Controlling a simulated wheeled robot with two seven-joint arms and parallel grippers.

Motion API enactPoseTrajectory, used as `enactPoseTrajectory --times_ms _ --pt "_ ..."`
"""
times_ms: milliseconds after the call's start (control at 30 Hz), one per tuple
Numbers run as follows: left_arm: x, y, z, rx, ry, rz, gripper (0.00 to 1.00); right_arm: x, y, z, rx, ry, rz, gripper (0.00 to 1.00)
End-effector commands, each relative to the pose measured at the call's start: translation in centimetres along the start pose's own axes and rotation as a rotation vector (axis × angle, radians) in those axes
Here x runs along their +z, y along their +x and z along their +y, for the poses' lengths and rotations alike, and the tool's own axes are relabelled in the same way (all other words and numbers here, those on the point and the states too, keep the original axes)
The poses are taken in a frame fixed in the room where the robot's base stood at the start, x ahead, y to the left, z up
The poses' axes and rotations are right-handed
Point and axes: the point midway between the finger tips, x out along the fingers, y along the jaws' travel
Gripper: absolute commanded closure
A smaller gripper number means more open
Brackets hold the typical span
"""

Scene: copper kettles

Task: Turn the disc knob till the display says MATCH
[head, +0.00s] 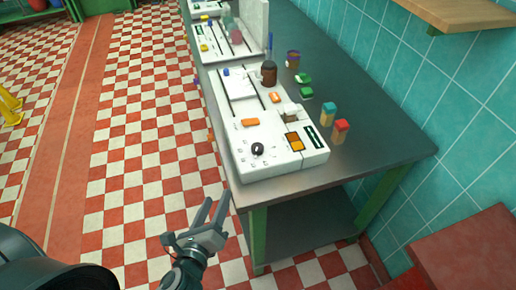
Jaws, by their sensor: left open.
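A black disc knob (257,149) sits on the near left part of a white panel (270,165) on the grey table. A small dark display (310,137) is at the panel's right edge; its text is too small to read. An orange square (294,141) lies beside the display. My left gripper (213,207) is open and empty, with its fingers pointing up. It is in front of the table's near left corner, below and left of the knob, and apart from it. My right gripper is not in view.
On the grey table (380,140) stand a brown cup (269,73), a blue-topped block (328,112), a red-topped block (340,131) and green pieces (305,93). More white panels (220,40) continue at the back. Checkered floor lies open on the left; a teal wall borders the right.

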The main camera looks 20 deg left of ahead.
Motion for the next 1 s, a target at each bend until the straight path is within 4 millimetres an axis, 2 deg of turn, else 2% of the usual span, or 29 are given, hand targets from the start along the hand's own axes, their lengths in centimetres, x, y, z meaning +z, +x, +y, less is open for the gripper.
enactPoseTrajectory --times_ms 300,400,533,1000 --pt "1.5 -1.8 -6.0 -0.211 0.534 -0.114 0.53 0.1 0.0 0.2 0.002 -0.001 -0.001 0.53" --pt "1.6 -2.2 -7.2 -0.248 0.642 -0.143 0.53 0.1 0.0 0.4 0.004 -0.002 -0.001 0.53" --pt "1.6 -2.5 -7.8 -0.267 0.694 -0.159 0.53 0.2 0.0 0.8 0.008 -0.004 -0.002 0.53" --pt "1.7 -2.0 -7.9 -0.266 0.693 -0.159 0.53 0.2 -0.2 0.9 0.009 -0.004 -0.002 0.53"
